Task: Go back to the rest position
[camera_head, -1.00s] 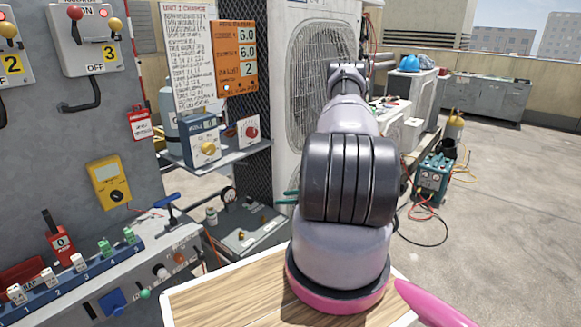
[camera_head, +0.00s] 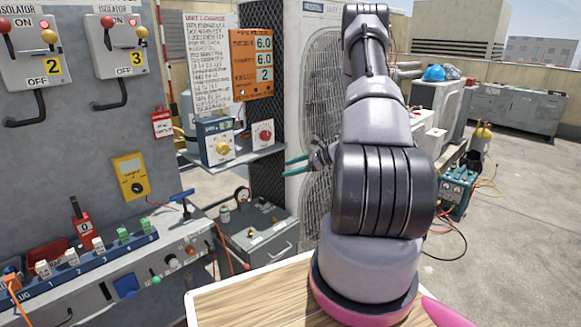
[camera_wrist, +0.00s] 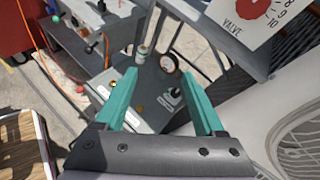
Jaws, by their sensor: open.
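My gripper (camera_head: 296,168) shows in the head view in front of the condenser unit, just right of the shelf with the dials. Its two teal fingers point left and stand apart. In the wrist view my gripper (camera_wrist: 165,100) is open, with nothing between its fingers. Beyond the fingers there are a grey box (camera_wrist: 150,115) and a round gauge (camera_wrist: 170,64), both apart from them. My arm rises from the wooden top and bends at its upper end; part of it hides the condenser's right side.
The shelf (camera_head: 240,155) holds a blue dial box (camera_head: 216,142) and a red-knob valve box (camera_head: 264,133). The grey panel (camera_head: 80,150) with isolators stands left. A teal machine (camera_head: 457,188) with hoses stands right. Open roof floor (camera_head: 520,240) lies at the right.

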